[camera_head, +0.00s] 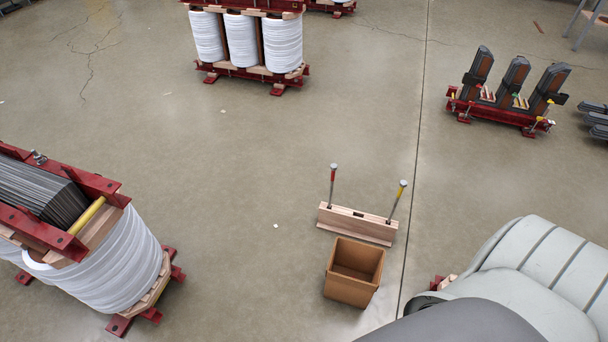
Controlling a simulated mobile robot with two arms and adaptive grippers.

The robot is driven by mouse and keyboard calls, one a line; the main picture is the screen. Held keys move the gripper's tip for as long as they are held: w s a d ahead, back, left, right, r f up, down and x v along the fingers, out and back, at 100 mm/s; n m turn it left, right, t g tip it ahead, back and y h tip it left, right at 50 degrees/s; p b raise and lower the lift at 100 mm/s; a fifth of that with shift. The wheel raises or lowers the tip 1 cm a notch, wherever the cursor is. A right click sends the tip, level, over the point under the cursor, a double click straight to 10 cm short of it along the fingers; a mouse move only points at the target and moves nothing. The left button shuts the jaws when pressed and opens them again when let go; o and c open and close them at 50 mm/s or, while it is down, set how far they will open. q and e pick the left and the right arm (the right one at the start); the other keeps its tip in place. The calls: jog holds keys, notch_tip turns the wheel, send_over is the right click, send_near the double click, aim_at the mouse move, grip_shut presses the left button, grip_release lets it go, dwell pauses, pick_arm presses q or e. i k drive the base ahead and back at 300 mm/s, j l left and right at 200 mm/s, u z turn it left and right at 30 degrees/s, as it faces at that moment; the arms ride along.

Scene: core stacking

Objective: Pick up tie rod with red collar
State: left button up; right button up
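The tie rod with the red collar (332,178) stands nearly upright at the left end of a light wooden block (356,223) on the floor, with a pale round head on top. A second tie rod with a yellow collar (401,191) stands at the block's right end, leaning a little to the right. The lower ends of both rods are hidden at the block. Neither of my grippers shows in the head view, and nothing touches the rods.
An open brown box (354,272) sits just in front of the block. A large coil assembly with red beams (103,260) stands at left, another (246,43) at the back. A red-based core frame (505,110) is at back right. The middle floor is mostly clear.

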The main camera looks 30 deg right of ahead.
aim_at(333, 166)
jog(key=i+j, duration=0.1)
jog(key=i, duration=0.35)
jog(key=i+z, duration=0.1)
jog(key=i, duration=0.35)
jog(key=i+z, duration=0.25)
jog(key=z, duration=0.15)
jog(key=i+j+z, duration=0.1)
jog(key=i+z, duration=0.3)
jog(key=i+j+z, duration=0.1)
jog(key=z, duration=0.35)
jog(key=i+j+z, duration=0.2)
jog(key=z, duration=0.25)
jog(key=i+j+z, duration=0.3)
jog(key=z, duration=0.15)
jog(key=i+j+z, duration=0.35)
jog(key=z, duration=0.15)
jog(key=j, duration=0.1)
